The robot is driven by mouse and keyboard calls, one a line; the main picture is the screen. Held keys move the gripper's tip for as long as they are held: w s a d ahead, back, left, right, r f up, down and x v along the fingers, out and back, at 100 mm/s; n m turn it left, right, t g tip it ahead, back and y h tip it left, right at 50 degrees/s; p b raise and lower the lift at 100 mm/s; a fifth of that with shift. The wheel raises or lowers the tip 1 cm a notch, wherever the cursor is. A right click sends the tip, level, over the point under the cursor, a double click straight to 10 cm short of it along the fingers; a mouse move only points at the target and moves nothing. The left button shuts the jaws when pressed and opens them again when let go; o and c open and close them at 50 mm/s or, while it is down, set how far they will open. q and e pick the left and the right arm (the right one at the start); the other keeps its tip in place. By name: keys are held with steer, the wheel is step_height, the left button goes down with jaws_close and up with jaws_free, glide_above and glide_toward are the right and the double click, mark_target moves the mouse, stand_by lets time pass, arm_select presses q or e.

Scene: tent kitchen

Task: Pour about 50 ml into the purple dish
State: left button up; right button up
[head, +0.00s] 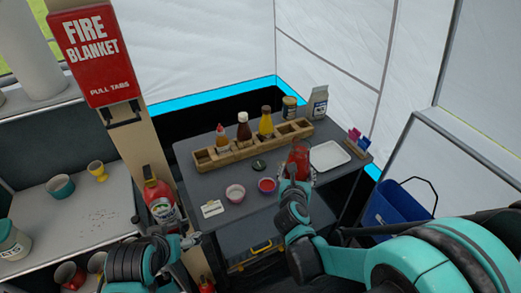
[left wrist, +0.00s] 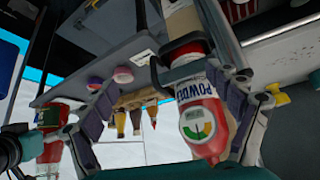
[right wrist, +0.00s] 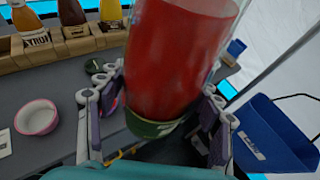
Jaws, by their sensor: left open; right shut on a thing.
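My right gripper (head: 297,182) is shut on a clear container of red contents (head: 299,156), held above the front right of the grey table. In the right wrist view the container (right wrist: 180,55) is between the fingers, its green-banded end low. The purple dish (head: 267,185) stands on the table just left of it, with red inside; I cannot tell whether that is liquid. In the right wrist view this dish is mostly hidden behind a finger. A paler pink dish (head: 235,193) stands to its left. My left gripper (head: 182,243) is open and empty, low beside the table.
A wooden rack (head: 240,150) with several bottles runs along the table's back. A white tray (head: 329,156) lies right of the container, a label card (head: 212,209) at left. A fire extinguisher (head: 160,200) is near my left gripper; a blue bin (head: 396,207) stands right.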

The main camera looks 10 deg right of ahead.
step_height(320, 180, down, 9)
steer(key=w+b, duration=0.3)
steer(key=b, duration=0.1)
steer(key=shift+s, duration=0.15)
steer(key=shift+s+d+r+n+g+h, duration=0.1)
steer(key=shift+d+n+g+h, duration=0.05)
steer(key=shift+n+g+h, duration=0.3)
steer(key=shift+s+d+r+n+g+h, duration=0.15)
steer(key=shift+n+h, duration=0.1)
steer(key=shift+n, duration=0.3)
steer(key=shift+d+n+g+h, duration=0.1)
steer(key=shift+n+g+h, duration=0.4)
steer(key=shift+n, duration=0.2)
steer(key=shift+n+h, duration=0.4)
steer(key=shift+n, duration=0.2)
steer(key=shift+s+d+f+n+g+h, duration=0.25)
steer(key=shift+d+n+g+h, duration=0.15)
steer(key=shift+n+h, duration=0.15)
steer(key=shift+s+d+f+n+g+h, duration=0.2)
steer(key=shift+d+n+g+h, duration=0.15)
steer(key=shift+n+h, duration=0.15)
steer(key=shift+s+d+f+n+h, duration=0.2)
steer(key=shift+d+f+n+h, duration=0.1)
steer(key=shift+n, duration=0.25)
